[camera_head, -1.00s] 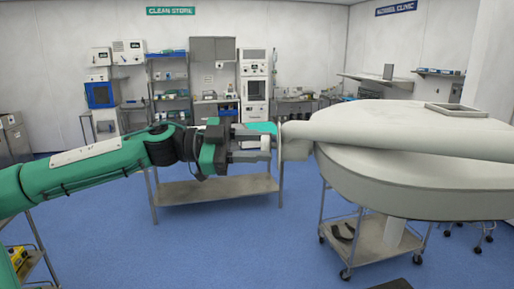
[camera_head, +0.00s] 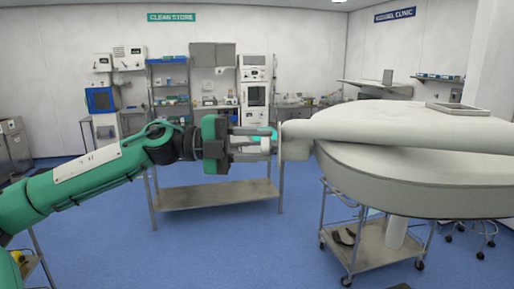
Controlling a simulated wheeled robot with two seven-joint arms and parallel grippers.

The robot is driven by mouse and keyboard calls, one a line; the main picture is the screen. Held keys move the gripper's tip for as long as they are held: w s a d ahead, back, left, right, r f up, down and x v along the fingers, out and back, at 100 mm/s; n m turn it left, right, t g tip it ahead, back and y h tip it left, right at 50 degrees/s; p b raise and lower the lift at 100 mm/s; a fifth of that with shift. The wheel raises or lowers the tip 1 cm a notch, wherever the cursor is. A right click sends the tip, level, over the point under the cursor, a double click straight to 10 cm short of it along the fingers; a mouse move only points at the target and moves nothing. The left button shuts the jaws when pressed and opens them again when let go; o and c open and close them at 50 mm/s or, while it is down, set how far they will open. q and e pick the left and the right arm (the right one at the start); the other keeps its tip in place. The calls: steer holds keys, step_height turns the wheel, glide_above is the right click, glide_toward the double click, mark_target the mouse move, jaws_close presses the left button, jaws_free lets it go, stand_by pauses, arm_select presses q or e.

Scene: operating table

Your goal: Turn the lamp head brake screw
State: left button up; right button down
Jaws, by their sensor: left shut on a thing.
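The lamp head (camera_head: 400,190) is a large, pale, round disc on the right in the head view. A thick white arm tube (camera_head: 410,133) lies across its top and ends in a pale joint (camera_head: 296,140) at its left edge. My left gripper (camera_head: 270,143) comes in from the left and points right, with its fingertips at the left side of this joint. It is shut on a small part there, at the place of the brake screw. The fingers largely hide the screw, so its shape cannot be told. My right gripper is not in view.
A steel table (camera_head: 215,195) stands behind and below my left arm. A wheeled trolley (camera_head: 378,245) stands under the lamp head. Shelves (camera_head: 170,95) and cabinets line the back wall. The blue floor in the middle is clear.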

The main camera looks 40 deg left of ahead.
arm_select(q)
steer(key=m+b, duration=0.6)
steer(key=m, duration=1.3)
steer(key=shift+s+d+m+b, duration=0.1)
steer(key=shift+s+m+b, duration=0.05)
steer(key=shift+m+b, duration=0.2)
stand_by(0.3)
steer(key=o, duration=1)
